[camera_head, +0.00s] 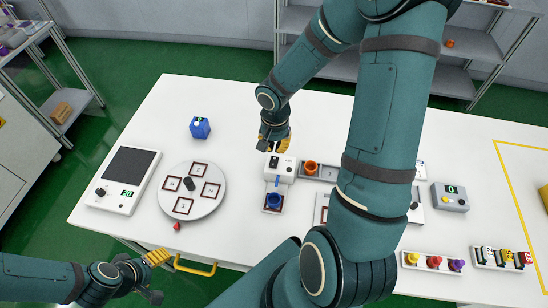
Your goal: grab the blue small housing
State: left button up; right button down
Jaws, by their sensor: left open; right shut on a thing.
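A small blue round housing (274,200) sits on a red-edged square pad in front of the white dispenser (280,168), below its blue nozzle. My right gripper (284,146) is behind the dispenser, close to its top, and apart from the blue housing. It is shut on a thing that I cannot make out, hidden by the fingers. My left gripper (153,277) is open and empty off the table's front left edge, by the yellow handle (196,268).
A round turntable (214,202) with marked squares and a scale (125,178) are at left. A blue box (200,128) stands behind. An orange cup (311,167) is right of the dispenser. My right arm hides part of the table. Coloured pieces stand in a tray (423,268) at front right.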

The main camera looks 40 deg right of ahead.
aim_at(273, 200)
jog(key=k, duration=1)
